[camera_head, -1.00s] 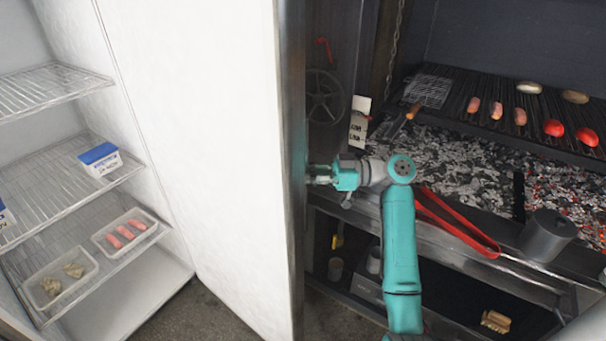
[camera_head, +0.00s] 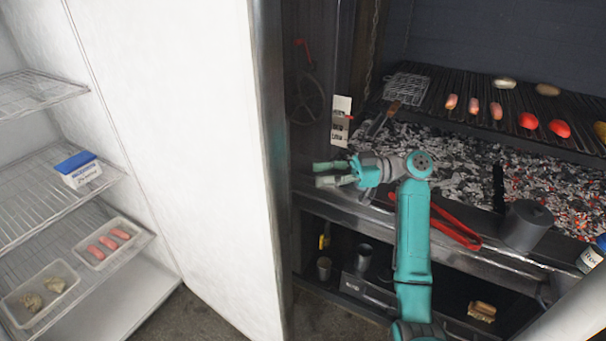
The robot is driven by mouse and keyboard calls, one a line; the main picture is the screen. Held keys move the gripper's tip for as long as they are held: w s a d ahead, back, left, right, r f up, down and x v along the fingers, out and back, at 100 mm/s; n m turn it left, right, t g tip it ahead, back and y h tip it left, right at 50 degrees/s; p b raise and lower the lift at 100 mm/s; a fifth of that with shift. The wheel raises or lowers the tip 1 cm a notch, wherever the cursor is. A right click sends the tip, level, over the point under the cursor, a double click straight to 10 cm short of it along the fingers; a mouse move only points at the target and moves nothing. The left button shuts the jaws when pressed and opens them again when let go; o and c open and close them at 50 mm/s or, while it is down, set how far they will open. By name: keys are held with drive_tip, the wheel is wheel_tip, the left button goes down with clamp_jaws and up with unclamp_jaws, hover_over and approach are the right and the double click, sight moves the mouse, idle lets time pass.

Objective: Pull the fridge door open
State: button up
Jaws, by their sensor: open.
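The fridge door (camera_head: 185,150) stands wide open, its white inner face toward me and its dark edge (camera_head: 271,160) on the right. The fridge interior shows at the left, with wire shelves (camera_head: 40,190). My gripper (camera_head: 316,174) is open and empty, just right of the door's edge, with its fingers pointing left toward it. A gap shows between the fingertips and the door edge. The door's handle and outer face are hidden from this view.
On the shelves are a blue-and-white box (camera_head: 78,170) and trays of sausages (camera_head: 108,243) and pale lumps (camera_head: 42,288). The grill (camera_head: 480,110) with glowing coals is at the right.

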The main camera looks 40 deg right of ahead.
drive_tip(key=shift+v, duration=1.45)
drive_tip(key=shift+s, duration=0.15)
